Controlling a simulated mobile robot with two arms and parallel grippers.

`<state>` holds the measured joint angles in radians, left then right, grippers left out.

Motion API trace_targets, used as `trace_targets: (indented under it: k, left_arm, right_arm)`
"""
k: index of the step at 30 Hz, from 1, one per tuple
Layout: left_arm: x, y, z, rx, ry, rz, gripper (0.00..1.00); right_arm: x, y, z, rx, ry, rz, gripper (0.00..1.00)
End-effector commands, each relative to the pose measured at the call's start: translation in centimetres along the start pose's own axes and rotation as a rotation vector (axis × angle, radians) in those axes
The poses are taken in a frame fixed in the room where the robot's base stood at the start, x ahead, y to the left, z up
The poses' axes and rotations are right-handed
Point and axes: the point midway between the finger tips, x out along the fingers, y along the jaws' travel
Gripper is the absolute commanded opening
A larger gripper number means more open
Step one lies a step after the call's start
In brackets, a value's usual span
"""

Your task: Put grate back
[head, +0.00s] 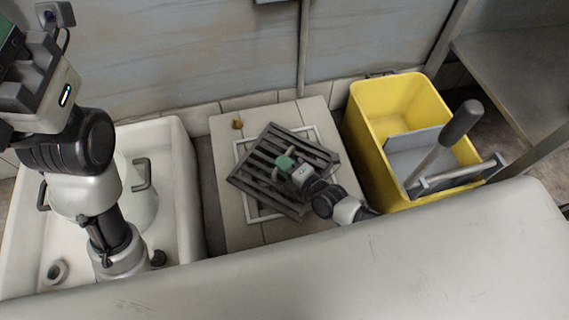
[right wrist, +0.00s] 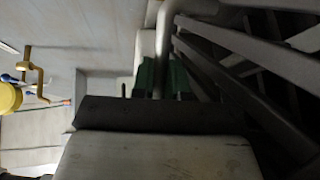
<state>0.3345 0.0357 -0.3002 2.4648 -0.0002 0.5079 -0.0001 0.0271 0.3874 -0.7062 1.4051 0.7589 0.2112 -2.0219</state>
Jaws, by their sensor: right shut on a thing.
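The dark slatted grate (head: 262,165) is over the light square frame (head: 247,205) in the tiled floor slab. It is turned askew to the frame and overlaps its right edge; I cannot tell how high it is above the slab. My right gripper (head: 285,163) is shut on the grate near its middle. In the right wrist view, the green fingers (right wrist: 162,76) are on either side of a pale bar of the grate (right wrist: 235,45). My left gripper (head: 10,40) is partly cut off at the top left, away from the grate; its jaw opening is hidden.
A yellow mop bucket (head: 365,115) with a grey wringer and lever stands right of the slab. A white basin (head: 182,175) is on the left. A metal shelf (head: 515,65) is at the right.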

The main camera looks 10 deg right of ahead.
Motion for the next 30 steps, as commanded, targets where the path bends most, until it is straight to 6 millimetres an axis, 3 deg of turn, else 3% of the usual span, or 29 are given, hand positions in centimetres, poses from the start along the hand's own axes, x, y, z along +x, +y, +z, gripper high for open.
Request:
trace_targets:
  k: [3,4,8,20,30]
  left_arm:
    - [0.0,0.1,0.0,0.001,0.003,0.003,0.43]
    - [0.1,0.0,0.0,0.001,0.004,0.003,0.43]
    - [0.2,0.1,-0.1,0.001,0.006,0.004,0.43]
    - [0.8,0.0,-0.1,0.0,0.015,0.004,0.43]
    - [-1.3,-0.5,0.9,-0.014,-0.106,-0.044,0.43]
  right_arm:
    - [0.2,-0.2,0.0,0.0,-0.001,0.006,0.0]
    - [0.1,-0.3,0.0,0.001,0.0,0.0,0.19]
    - [0.1,-0.3,0.0,0.001,0.0,0.001,0.39]
    - [-0.1,0.7,0.0,0.002,0.0,0.001,0.4]
    - [-7.2,0.7,0.0,0.0,0.001,-0.005,0.4]
